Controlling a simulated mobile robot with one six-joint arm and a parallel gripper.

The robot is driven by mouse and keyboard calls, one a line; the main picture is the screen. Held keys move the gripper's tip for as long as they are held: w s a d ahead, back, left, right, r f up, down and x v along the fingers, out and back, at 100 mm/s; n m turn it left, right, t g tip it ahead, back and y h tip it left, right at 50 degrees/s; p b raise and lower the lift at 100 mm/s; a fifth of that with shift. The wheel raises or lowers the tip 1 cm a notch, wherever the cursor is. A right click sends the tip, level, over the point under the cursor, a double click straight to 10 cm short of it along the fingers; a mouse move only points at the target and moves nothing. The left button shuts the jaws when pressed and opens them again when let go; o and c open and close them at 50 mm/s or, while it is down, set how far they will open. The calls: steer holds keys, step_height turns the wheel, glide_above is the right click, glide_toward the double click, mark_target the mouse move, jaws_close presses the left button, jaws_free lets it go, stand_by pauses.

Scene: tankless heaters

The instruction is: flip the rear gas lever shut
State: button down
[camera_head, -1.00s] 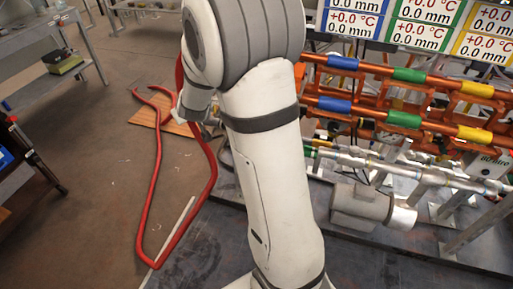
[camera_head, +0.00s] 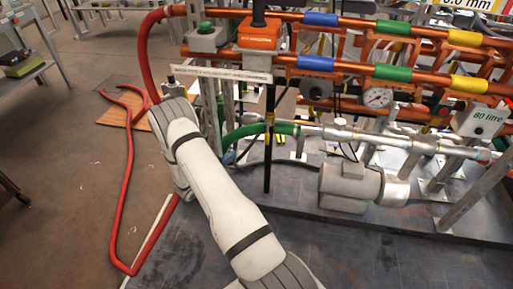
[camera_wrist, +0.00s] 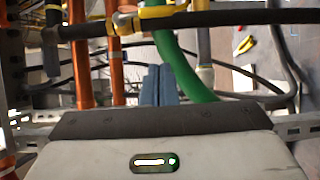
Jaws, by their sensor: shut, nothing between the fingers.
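My gripper (camera_wrist: 159,85) shows in the wrist view as two blue-grey fingers pressed together, with nothing between them. A yellow fitting (camera_wrist: 160,12) with a handle-like shape sits on a dark pipe (camera_wrist: 225,19) beyond the fingertips; I cannot tell for sure whether it is the rear gas lever. The fingers are apart from it, beside a green hose (camera_wrist: 178,70). No gas lever can be made out clearly there.
Orange copper pipes (camera_wrist: 80,60) stand left of the fingers. In the head view, orange pipes (camera_head: 350,67) with coloured bands, a grey motor (camera_head: 350,186) and a green hose (camera_head: 255,131) crowd the rig. A red hose (camera_head: 127,200) lies on the floor at left, where open floor shows.

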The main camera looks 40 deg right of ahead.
steer(key=shift+d, duration=0.1)
steer(key=b, duration=0.2)
glide_toward(268, 133)
steer(key=w+d+f, duration=0.3)
steer(key=w+f, duration=0.1)
steer(key=w, duration=0.1)
steer(key=shift+s+d+r+b, duration=0.15)
steer(key=shift+s+d, duration=0.45)
steer(key=shift+s+d+r+b, duration=0.15)
steer(key=shift+s+d, duration=0.4)
steer(key=shift+d, duration=0.05)
